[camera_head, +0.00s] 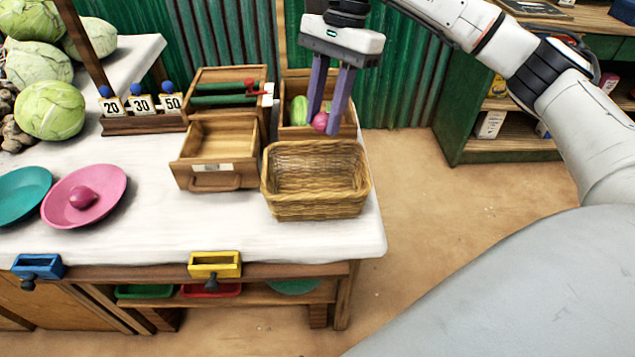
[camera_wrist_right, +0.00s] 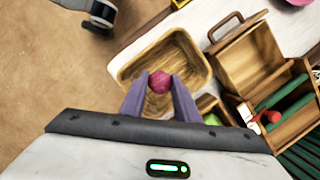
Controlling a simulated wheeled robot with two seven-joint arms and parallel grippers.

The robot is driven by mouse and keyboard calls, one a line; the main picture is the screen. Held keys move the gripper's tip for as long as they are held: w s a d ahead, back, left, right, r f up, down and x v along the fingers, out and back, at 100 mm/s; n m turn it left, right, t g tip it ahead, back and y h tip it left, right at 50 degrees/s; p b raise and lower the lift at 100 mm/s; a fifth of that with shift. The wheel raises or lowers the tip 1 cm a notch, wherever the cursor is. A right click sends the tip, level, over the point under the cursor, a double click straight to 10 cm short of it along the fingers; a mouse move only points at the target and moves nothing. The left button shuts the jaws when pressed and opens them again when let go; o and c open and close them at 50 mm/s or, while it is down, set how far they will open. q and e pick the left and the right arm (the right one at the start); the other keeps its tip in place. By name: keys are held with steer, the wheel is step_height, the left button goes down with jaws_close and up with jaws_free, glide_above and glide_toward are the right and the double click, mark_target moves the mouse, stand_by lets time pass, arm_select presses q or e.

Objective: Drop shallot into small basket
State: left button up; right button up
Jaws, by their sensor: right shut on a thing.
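My right gripper (camera_head: 322,120) points down at the back right of the table, its purple fingers shut on a pinkish-red shallot (camera_head: 320,122). The shallot also shows between the fingertips in the right wrist view (camera_wrist_right: 160,82). The small wicker basket (camera_head: 312,208) stands empty at the table's right end, nearer than the gripper in the head view. In the right wrist view the basket (camera_wrist_right: 128,72) lies just beyond the fingertips, and the shallot overlaps its near rim. Another shallot (camera_head: 82,197) lies on a pink plate (camera_head: 110,200) at the left. My left gripper is not in view.
A wooden crate (camera_head: 290,132) with a green vegetable stands behind the basket, under the gripper. A wooden box with an open drawer (camera_head: 215,180) is left of the basket. Price tags (camera_head: 140,104), cabbages (camera_head: 50,110) and a teal plate (camera_head: 20,195) are further left.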

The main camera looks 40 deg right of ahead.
step_height(320, 180, down, 5)
steer(key=b, duration=0.3)
steer(key=shift+f+b, duration=0.15)
steer(key=shift+b, duration=0.2)
steer(key=o, duration=1.1)
steer(key=p+v, duration=0.1)
steer(key=v, duration=0.9)
steer(key=shift+r+p, duration=0.2)
steer(key=shift+p, duration=0.1)
steer(key=shift+a, duration=0.15)
